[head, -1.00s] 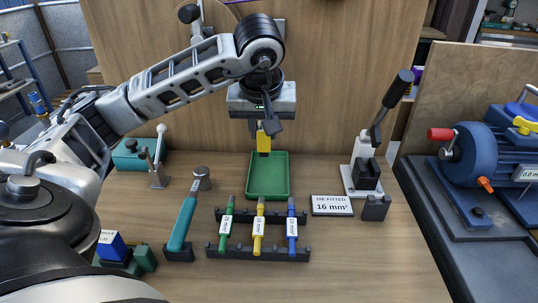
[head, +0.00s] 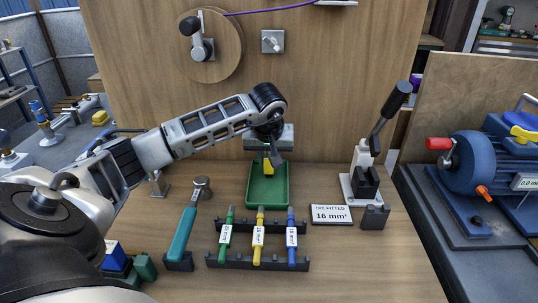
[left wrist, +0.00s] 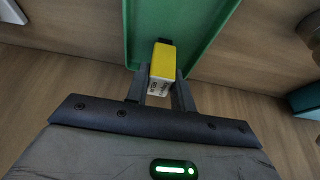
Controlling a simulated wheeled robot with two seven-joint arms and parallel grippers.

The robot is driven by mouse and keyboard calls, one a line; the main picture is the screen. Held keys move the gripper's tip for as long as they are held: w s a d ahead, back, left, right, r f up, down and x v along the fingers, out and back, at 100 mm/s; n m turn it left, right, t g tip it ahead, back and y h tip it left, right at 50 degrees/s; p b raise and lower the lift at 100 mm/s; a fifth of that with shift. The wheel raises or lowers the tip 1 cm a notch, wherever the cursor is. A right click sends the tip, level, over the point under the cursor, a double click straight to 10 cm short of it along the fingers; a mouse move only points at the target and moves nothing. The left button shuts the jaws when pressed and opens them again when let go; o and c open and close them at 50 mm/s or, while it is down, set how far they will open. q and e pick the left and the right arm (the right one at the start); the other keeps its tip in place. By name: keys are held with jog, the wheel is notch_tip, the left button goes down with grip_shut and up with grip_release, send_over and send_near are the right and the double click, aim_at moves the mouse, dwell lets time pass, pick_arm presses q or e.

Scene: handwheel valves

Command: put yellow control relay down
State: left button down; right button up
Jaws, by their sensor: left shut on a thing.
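The yellow control relay (head: 268,167) is a small yellow block with a dark end. It shows in the left wrist view (left wrist: 162,63) with a white label on its near face. My left gripper (head: 268,160) is shut on the relay, one finger on each side. It holds the relay over the green tray (head: 253,197), toward the tray's far part. I cannot tell whether the relay touches the tray floor. The green tray also shows in the left wrist view (left wrist: 140,25). My right gripper is not in view.
In front of the tray, a black rack (head: 230,261) holds green, yellow and blue tools. A teal-handled hammer (head: 182,235) stands at its left. A sign (head: 331,214) and a lever press (head: 362,180) stand to the right. A wooden panel (head: 330,90) rises behind.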

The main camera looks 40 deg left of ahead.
pick_arm(q)
jog(key=shift+f, duration=0.1)
jog(key=c, duration=1.2)
grip_release()
jog(key=shift+r, duration=0.3)
jog(key=v, duration=1.1)
jog(key=shift+d+r, duration=0.1)
jog(key=shift+r, duration=0.3)
jog(key=shift+p, duration=0.3)
